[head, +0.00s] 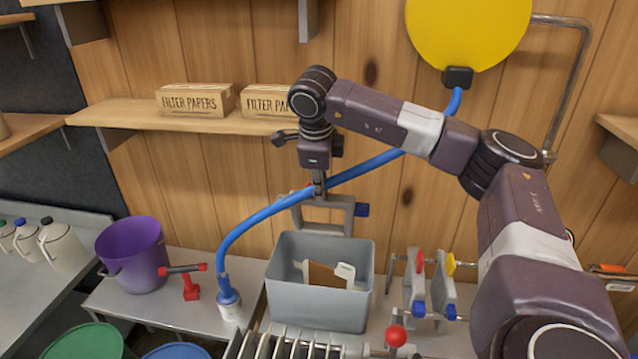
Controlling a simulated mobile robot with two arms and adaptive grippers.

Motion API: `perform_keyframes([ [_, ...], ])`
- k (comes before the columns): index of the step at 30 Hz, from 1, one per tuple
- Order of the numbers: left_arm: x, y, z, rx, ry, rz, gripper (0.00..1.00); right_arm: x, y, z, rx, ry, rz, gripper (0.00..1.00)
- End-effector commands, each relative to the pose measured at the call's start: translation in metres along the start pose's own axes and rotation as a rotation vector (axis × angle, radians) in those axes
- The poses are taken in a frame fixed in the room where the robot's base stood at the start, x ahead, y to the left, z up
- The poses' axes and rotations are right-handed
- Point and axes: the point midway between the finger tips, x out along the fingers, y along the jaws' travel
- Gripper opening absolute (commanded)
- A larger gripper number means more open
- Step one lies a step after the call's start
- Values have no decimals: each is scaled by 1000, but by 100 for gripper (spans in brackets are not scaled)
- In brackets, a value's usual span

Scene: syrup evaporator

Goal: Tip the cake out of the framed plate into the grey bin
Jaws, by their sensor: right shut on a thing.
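My right gripper (319,187) points down and is shut on the top of a grey framed plate (348,214) with a blue knob at its right side. The framed plate is upright at the back rim of the grey bin (320,305); whether it touches the bin I cannot tell. Wood colour shows inside the frame. A flat brown piece (322,276) and white pieces (345,272) are inside the bin; I cannot tell if the brown piece is the cake. My left gripper is not in view.
A purple bucket (133,255) and red valve (190,285) stand further left. More grey plates (443,285) with coloured knobs stand right of the bin. A slatted rack (290,347) is in front.

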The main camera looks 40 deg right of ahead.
Motion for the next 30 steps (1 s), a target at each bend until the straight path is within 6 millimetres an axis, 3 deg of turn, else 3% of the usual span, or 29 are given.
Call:
perform_keyframes([
  [1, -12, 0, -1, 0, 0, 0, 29, -8, -6, 1, 4, -2, 21, 0],
  [12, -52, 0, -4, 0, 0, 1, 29, -12, -28, 1, 4, -2, 201, 0],
  [21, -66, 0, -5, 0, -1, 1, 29, -11, -37, 1, 1, -1, 289, 0],
  [30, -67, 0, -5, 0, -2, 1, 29, -10, -38, 0, 0, -2, 302, 0],
])
